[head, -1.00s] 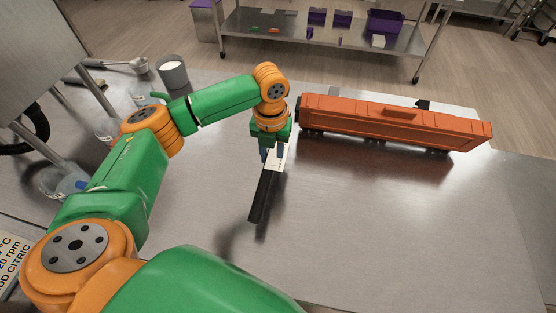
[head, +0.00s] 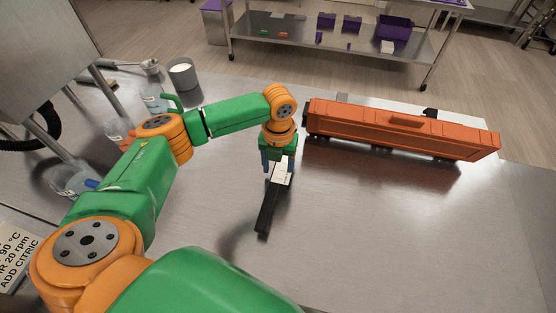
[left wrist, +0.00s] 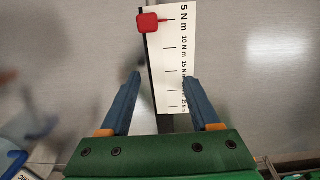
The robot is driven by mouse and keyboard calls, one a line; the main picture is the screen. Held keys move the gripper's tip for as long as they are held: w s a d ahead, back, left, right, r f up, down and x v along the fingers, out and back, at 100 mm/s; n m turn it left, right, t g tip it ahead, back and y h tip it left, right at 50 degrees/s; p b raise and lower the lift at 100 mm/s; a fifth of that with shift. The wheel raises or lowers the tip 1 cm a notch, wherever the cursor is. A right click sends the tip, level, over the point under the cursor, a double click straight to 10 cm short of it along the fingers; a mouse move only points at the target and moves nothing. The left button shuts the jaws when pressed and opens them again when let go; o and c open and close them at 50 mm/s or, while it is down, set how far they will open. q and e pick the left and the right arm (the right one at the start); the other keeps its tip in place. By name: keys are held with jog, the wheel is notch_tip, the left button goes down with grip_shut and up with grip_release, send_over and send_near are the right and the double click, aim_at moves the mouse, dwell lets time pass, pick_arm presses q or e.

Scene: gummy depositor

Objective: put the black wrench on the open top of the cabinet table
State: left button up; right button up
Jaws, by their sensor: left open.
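The black wrench (head: 268,207) is a dark bar with a white scale plate, lying on the steel table top (head: 400,235). The left wrist view shows its white plate (left wrist: 172,85) with N m markings and a red pointer near the top. My left gripper (head: 278,166) is open at the plate end of the wrench. In the left wrist view the blue fingers (left wrist: 162,78) stand apart on either side of the plate, with gaps visible. Whether this steel table is the cabinet table I cannot tell. My right gripper is not in view.
A long orange train-like block (head: 400,129) lies right of the gripper. A grey cup (head: 182,74) and clear bottles (head: 118,131) stand at the left. A steel shelf table (head: 330,50) with purple bins stands behind. The table's right front is clear.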

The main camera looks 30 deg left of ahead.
aim_at(278, 167)
pick_arm(q)
notch_tip(278, 167, up, 12)
jog(key=b, duration=0.1)
jog(key=shift+f+b, duration=0.2)
jog(key=shift+b, duration=0.1)
